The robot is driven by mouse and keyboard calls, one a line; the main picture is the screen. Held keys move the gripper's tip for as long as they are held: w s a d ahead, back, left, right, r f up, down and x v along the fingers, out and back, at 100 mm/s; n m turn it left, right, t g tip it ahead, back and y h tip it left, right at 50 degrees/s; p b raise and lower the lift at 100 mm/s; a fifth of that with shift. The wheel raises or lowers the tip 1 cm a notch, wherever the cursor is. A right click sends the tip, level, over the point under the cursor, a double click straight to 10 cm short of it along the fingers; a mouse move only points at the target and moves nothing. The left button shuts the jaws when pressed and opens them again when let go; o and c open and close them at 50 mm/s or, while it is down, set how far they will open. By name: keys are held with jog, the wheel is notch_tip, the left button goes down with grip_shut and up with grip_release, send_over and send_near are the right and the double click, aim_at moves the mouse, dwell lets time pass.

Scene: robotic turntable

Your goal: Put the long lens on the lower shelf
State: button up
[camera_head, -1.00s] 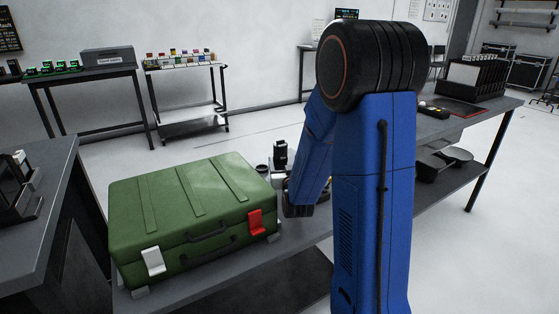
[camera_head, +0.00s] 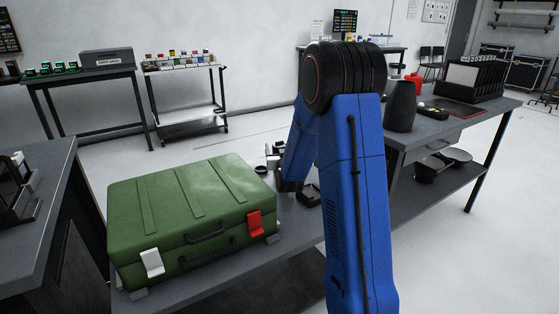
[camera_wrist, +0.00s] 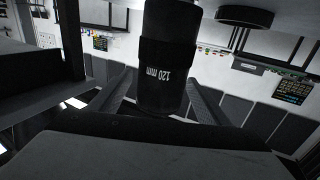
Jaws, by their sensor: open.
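The long lens (camera_wrist: 165,60), a black cylinder marked "120 mm", stands out large in the wrist view. My gripper (camera_wrist: 158,82) is open, with one finger on each side of the lens; I cannot tell whether either touches it.
A green case (camera_head: 190,215) fills the left of the bench top (camera_head: 300,222). The shelf's right front looks free.

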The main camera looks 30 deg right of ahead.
jog(key=shift+x, duration=1.35)
jog(key=shift+c, duration=0.4)
grip_shut()
